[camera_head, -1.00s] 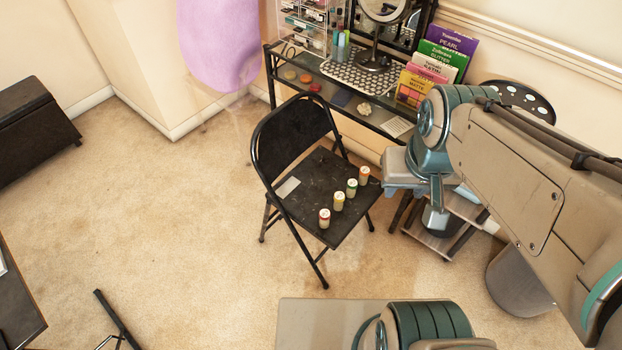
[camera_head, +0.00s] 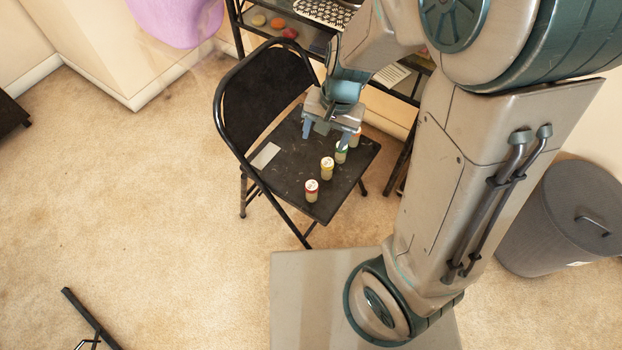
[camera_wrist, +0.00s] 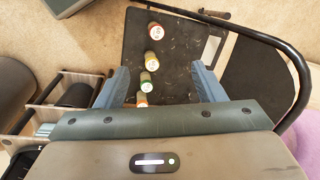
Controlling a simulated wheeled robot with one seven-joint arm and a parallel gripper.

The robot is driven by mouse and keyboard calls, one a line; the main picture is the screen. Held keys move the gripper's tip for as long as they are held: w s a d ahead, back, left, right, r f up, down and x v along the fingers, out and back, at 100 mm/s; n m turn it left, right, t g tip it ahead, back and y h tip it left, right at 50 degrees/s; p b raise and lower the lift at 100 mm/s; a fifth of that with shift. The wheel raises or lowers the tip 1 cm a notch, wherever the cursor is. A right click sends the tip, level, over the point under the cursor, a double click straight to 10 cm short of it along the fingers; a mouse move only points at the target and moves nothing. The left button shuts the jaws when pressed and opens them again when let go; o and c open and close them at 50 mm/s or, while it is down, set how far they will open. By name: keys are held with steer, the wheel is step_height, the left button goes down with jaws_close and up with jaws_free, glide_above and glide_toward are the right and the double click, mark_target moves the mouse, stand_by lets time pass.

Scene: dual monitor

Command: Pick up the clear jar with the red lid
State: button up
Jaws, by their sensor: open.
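The clear jar with the red lid (camera_head: 311,193) stands upright on the black chair seat, nearest the front edge. It also shows at the top of the wrist view (camera_wrist: 155,32). It is the front one of a slanting row of similar jars. My gripper (camera_head: 326,137) is open and empty above the back part of the seat, behind the red-lidded jar and apart from it. In the wrist view its fingers (camera_wrist: 160,70) spread either side of the row, near the yellow-lidded (camera_wrist: 153,59) and green-lidded (camera_wrist: 147,81) jars.
An orange-lidded jar (camera_wrist: 142,100) is partly hidden at the row's far end. A pale card (camera_head: 265,155) lies on the seat's left side. The chair backrest (camera_head: 262,98) rises at left. A grey bin (camera_head: 565,215) stands right; the carpet at left is mostly clear.

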mark_target(310, 184)
steer(key=w+a+f+b, duration=0.1)
steer(key=f+b, duration=0.2)
steer(key=f, duration=0.5)
steer(key=w+a+f+m+h+b, duration=0.1)
steer(key=f+b, duration=0.2)
steer(key=f, duration=0.6)
steer(key=w+a+f+m+b, duration=0.1)
steer(key=f+b, duration=0.2)
steer(key=f, duration=0.6)
steer(key=shift+h+b, duration=0.35)
steer(key=shift+h, duration=0.05)
steer(key=shift+s+d+f+b, duration=0.1)
steer(key=shift+f+b, duration=0.7)
steer(key=shift+f, duration=0.55)
steer(key=shift+s+d+f+b, duration=0.1)
steer(key=shift+f+b, duration=0.65)
steer(key=shift+f, duration=0.6)
steer(key=shift+c, duration=0.3)
steer(key=c, duration=1)
